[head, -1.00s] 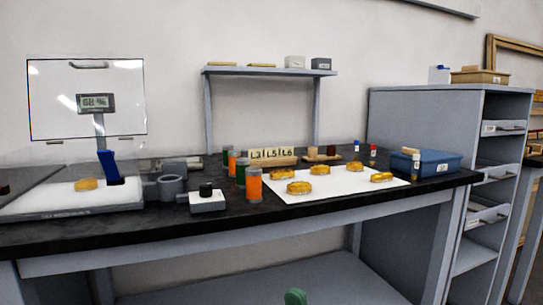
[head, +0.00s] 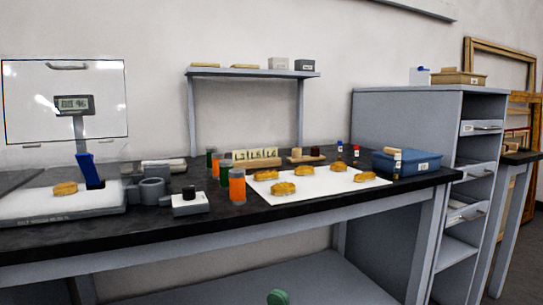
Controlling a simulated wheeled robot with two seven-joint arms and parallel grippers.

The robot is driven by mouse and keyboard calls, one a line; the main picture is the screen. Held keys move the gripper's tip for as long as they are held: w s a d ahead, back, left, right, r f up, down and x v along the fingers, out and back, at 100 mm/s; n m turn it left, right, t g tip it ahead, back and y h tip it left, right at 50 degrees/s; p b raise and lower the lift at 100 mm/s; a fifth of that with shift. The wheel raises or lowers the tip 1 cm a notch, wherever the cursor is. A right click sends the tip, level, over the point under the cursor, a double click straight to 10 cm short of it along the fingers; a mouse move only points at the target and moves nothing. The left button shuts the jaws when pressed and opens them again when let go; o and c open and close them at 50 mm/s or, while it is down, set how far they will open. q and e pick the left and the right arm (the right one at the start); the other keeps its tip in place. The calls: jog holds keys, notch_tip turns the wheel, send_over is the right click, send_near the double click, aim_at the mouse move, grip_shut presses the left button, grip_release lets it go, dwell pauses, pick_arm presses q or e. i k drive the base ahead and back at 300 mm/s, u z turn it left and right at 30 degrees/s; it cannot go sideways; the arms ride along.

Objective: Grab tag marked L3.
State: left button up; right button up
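A row of small cream tags (head: 254,154) with dark lettering stands upright in a wooden holder (head: 258,163) towards the back of the black bench. The lettering is small and blurred. The leftmost tag (head: 239,156) may read L3, but I cannot be sure. Neither of my grippers is in view.
The black bench (head: 330,210) holds orange (head: 237,186) and green cylinders, a white sheet (head: 325,186) with several gilt fragments, a blue box (head: 407,162) and a scale-like device (head: 60,203). A shelf (head: 250,72) stands behind; a grey cabinet (head: 400,105) stands right.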

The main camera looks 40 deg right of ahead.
aim_at(236, 155)
jog(key=k, duration=1.15)
jog(key=z, duration=1.2)
jog(key=i, duration=1.75)
jog(key=u, duration=0.7)
